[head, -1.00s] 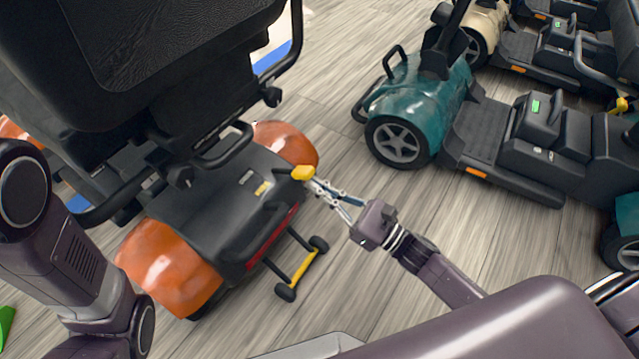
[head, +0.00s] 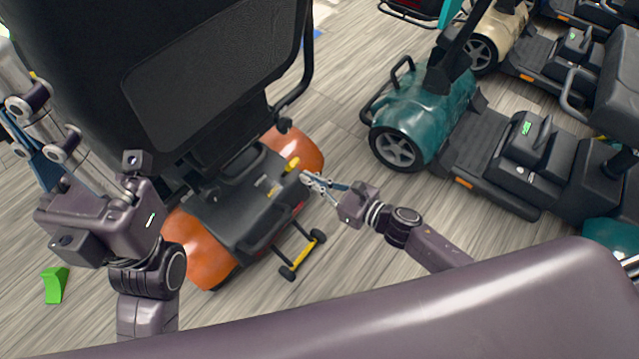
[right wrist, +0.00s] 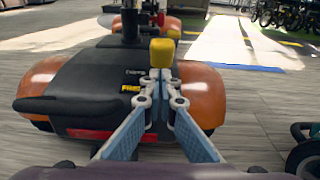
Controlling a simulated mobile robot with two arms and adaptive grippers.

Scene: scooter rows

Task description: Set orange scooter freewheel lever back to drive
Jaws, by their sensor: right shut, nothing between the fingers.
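The orange scooter (head: 208,245) stands left of centre in the head view, its rear toward me. Its yellow-capped freewheel lever (head: 292,163) rises at the right of the black rear cover. In the right wrist view the yellow cap (right wrist: 162,52) is straight ahead, just beyond the fingertips. My right gripper (head: 308,178) is shut and empty, its tips close beside the lever; I cannot tell whether they touch it. The fingertips (right wrist: 161,76) hide the lever's lower part. My left gripper (head: 28,118) is at the left edge, apart from the scooter, its fingers spread.
The scooter's black seat (head: 200,80) hangs over its left side. An anti-tip bar with a yellow tube (head: 300,258) sticks out behind. A teal scooter (head: 425,110) stands to the right, with bare floor between. A green wedge (head: 54,284) lies at lower left.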

